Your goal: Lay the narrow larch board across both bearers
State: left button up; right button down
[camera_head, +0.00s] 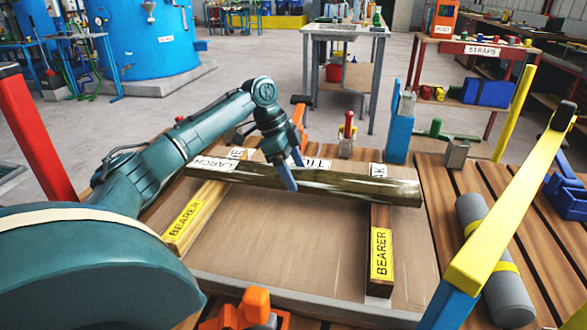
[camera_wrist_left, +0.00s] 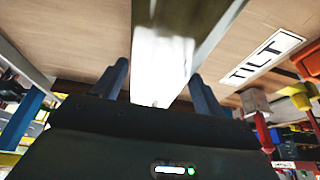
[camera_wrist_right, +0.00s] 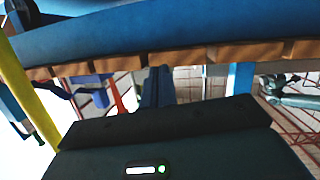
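The narrow larch board (camera_head: 345,186) is a long brownish-grey beam. It spans left to right over the left bearer (camera_head: 185,218) and the right bearer (camera_head: 381,250), its right end passing beyond the right bearer. I cannot tell whether it touches both. A LARCH label (camera_head: 213,163) shows near its left end. My left gripper (camera_head: 288,178) is around the board's middle. In the left wrist view the board (camera_wrist_left: 185,25) runs between its two fingers, which stand apart with a narrow gap visible. My right gripper (camera_wrist_right: 158,86) shows only in the right wrist view, fingers together and empty.
The bearers lie on a wooden tray (camera_head: 290,245) on a slatted bench. A TILT label (camera_wrist_left: 268,57) lies behind the board. A red-handled clamp (camera_head: 347,130) stands at the back, a grey cylinder (camera_head: 490,255) and yellow bar (camera_head: 505,215) at right, an orange item (camera_head: 245,310) in front.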

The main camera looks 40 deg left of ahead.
pick_arm(q)
jog(key=shift+o, duration=1.4)
jog(key=shift+a+r, duration=0.1)
jog(key=shift+r, duration=0.3)
jog(key=p+v, duration=0.3)
jog(key=v, duration=0.8)
jog(key=shift+r, duration=0.2)
pick_arm(e)
jog(key=shift+s+d+r+m+g+h, duration=0.15)
jog(key=shift+s+d+r+m+g, duration=0.1)
jog(key=shift+r, duration=0.2)
jog(key=shift+s+d+r+m+g+h, duration=0.15)
jog(key=shift+s+r+m, duration=0.1)
jog(key=shift+r, duration=0.2)
